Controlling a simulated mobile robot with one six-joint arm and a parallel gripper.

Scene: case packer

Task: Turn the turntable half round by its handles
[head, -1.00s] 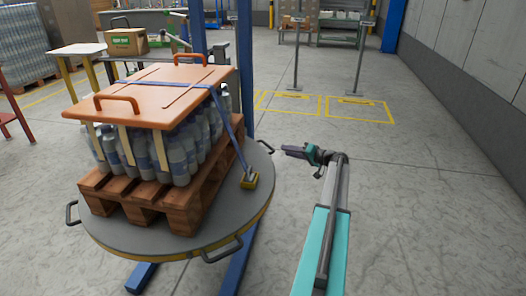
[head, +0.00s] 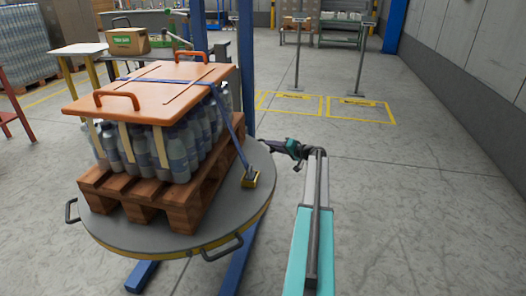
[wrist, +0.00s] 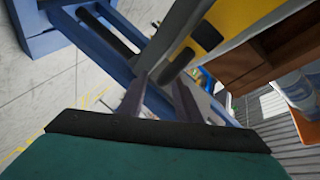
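The round grey turntable (head: 150,237) carries a wooden pallet of bottles. Its dark handles stick out at the rim: one at the front (head: 222,248), one at the left (head: 71,211). My gripper (head: 266,145) is at the right rim, where another handle is largely hidden behind it. In the wrist view, that dark handle (wrist: 178,65) shows just beyond the fingertips (wrist: 160,88), close to the right finger. The two fingers stand apart with a gap between them. I cannot tell whether they touch the handle.
A blue post (head: 246,60) stands behind the turntable.

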